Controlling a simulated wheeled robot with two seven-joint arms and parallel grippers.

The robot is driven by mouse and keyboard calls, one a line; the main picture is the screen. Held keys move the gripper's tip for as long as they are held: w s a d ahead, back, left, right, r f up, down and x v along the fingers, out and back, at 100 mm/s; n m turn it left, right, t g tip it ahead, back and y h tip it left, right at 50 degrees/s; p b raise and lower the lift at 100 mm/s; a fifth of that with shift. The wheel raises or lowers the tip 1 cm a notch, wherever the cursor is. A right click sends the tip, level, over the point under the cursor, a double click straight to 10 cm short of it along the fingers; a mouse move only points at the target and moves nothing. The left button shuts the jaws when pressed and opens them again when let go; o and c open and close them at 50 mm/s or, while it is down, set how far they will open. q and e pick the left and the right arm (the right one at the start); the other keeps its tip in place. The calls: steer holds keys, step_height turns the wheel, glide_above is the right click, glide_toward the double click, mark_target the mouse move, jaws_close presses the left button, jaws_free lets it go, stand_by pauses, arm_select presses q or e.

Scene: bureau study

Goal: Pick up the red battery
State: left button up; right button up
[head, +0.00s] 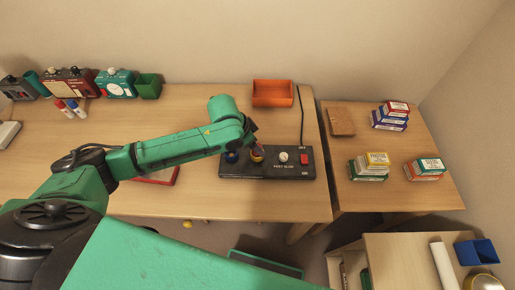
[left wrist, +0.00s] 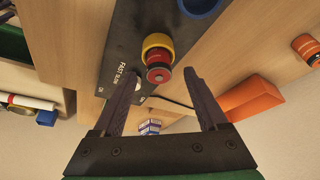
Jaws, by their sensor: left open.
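The red battery (left wrist: 158,68) stands in a yellow ring (left wrist: 155,42) on a black charger-like box (left wrist: 100,62) in the left wrist view. In the head view the yellow ring (head: 257,154) shows beside my left gripper (head: 254,143), on the black box (head: 270,173); the battery is hard to make out there. In the left wrist view my left gripper (left wrist: 164,80) is open and empty. Its fingertips lie either side of the battery's line, apart from it. My right gripper is not in view.
A blue ring (head: 232,156) sits beside the yellow one, with a white knob (head: 283,157) and red switch (head: 304,159) to the right. An orange tray (head: 273,93) stands behind. Another orange-red cylinder (left wrist: 306,47) shows in the wrist view. Card boxes (head: 369,166) occupy the right table.

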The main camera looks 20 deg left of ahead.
arm_select(q)
steer(key=shift+x, duration=1.05)
steer(key=shift+s, duration=0.1)
jaws_close()
steer(key=shift+r, duration=0.1)
